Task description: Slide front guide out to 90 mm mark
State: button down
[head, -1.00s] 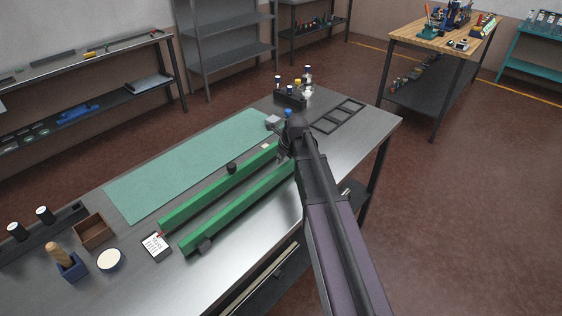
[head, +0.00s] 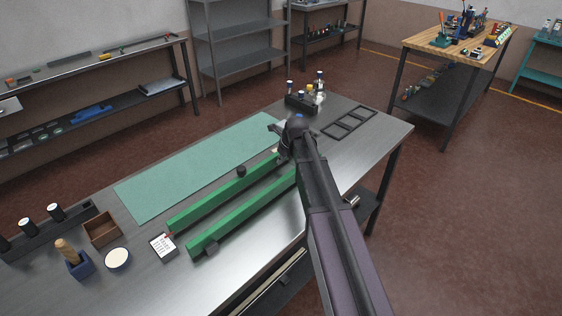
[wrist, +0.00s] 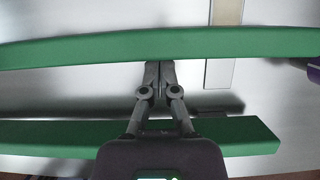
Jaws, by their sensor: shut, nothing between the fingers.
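Two long green guides lie roughly parallel on the steel bench. The front guide (head: 245,210) is nearer the bench's front edge, with a small dark block at its left end. The rear guide (head: 215,196) lies beside the green mat, with a dark knob by it. My gripper (wrist: 157,66) is shut and empty. In the wrist view its fingertips are at the edge of the upper green bar, and its body is above the lower bar. I cannot tell whether the tips touch. In the head view my arm hides the fingertips and the guides' right ends. No 90 mm mark is readable.
A green mat (head: 200,165) lies behind the guides. A white card (head: 163,246), a wooden box (head: 102,229) and a round white dish (head: 118,258) are at the left.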

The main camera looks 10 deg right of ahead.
jog(key=shift+w+a+r, duration=0.1)
jog(key=shift+w+a, duration=0.4)
jog(key=shift+w, duration=0.3)
jog(key=shift+s+d, duration=0.25)
jog(key=shift+s, duration=0.15)
jog(key=s+d, duration=0.2)
jog(key=s, duration=0.1)
jog(key=shift+s, duration=0.1)
jog(key=shift+s+d+r+p, duration=0.15)
jog(key=shift+s+r+p, duration=0.05)
jog(key=shift+r+p, duration=0.4)
jog(key=shift+s+d+r+p, duration=0.1)
jog(key=shift+d+r+p, duration=0.1)
jog(key=shift+r+p, duration=0.4)
jog(key=p+v, duration=0.7)
jog(key=shift+s, duration=0.25)
jog(key=shift+r, duration=0.1)
